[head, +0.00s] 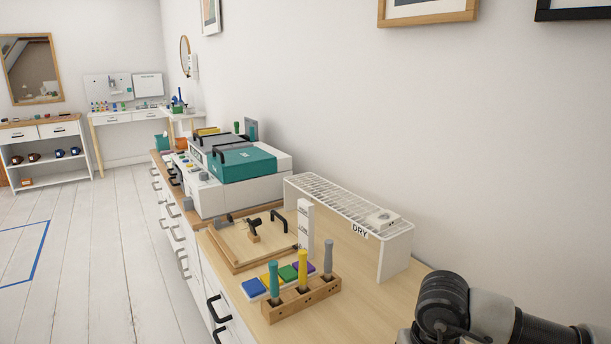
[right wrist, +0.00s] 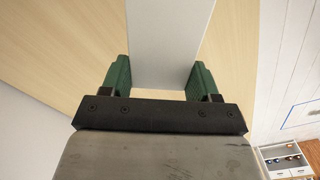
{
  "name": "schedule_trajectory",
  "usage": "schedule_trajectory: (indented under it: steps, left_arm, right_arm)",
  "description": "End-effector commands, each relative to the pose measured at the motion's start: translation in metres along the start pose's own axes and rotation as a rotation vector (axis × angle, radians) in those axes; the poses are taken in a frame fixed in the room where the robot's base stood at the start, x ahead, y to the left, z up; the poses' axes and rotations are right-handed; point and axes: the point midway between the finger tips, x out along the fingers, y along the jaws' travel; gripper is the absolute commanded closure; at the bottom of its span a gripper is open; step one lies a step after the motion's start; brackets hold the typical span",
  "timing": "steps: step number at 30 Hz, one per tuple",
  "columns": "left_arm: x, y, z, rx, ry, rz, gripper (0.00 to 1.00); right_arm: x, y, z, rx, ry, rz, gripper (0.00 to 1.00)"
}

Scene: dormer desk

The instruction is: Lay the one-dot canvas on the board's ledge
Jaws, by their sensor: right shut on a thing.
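In the right wrist view my right gripper (right wrist: 161,70) has its green fingers closed on the two sides of a pale grey-white flat slab (right wrist: 171,35), over a light wood surface. No dot shows on it, so I cannot tell whether it is the one-dot canvas. In the head view only part of my right arm shows at the lower right; its fingers are out of view. A wooden board (head: 228,247) with raised edges lies on the counter. A grey board (head: 108,89) stands at the far desk. I cannot tell which has the ledge. My left gripper is not in view.
A white wire rack marked DRY (head: 345,203) stands along the wall. A wooden block (head: 300,298) with upright coloured handles is in front, beside several coloured pads (head: 254,288). A teal-lidded machine (head: 242,165) stands farther back. The floor (head: 100,260) at left is open.

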Motion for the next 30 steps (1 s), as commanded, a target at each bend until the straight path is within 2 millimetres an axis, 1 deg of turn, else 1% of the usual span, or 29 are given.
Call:
schedule_trajectory:
  steps: [1, 3, 9, 12, 15, 19, 26, 30]
  left_arm:
    - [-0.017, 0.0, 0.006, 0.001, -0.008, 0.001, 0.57]
    - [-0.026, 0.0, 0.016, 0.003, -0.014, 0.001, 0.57]
    - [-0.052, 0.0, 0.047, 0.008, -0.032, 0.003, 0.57]
    - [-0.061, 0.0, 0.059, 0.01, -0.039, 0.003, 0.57]
    - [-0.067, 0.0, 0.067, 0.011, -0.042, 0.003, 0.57]
    - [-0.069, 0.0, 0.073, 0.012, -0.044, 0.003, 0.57]
    - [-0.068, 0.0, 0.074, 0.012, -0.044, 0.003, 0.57]
    - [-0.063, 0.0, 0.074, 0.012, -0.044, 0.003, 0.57]
  right_arm:
    - [-0.024, 0.0, 0.003, 0.0, 0.0, 0.0, 0.63]
    - [-0.042, 0.0, 0.008, 0.001, -0.001, 0.0, 0.63]
    - [-0.091, 0.0, 0.021, 0.002, -0.001, 0.001, 0.63]
    - [-0.107, 0.0, 0.026, 0.003, -0.001, 0.001, 0.63]
    - [-0.117, 0.001, 0.029, 0.004, -0.001, 0.002, 0.63]
    - [-0.121, 0.0, 0.032, 0.004, -0.002, 0.002, 0.63]
    - [-0.12, 0.0, 0.032, 0.005, -0.002, 0.002, 0.63]
    - [-0.113, 0.005, 0.032, 0.041, -0.005, 0.001, 0.63]
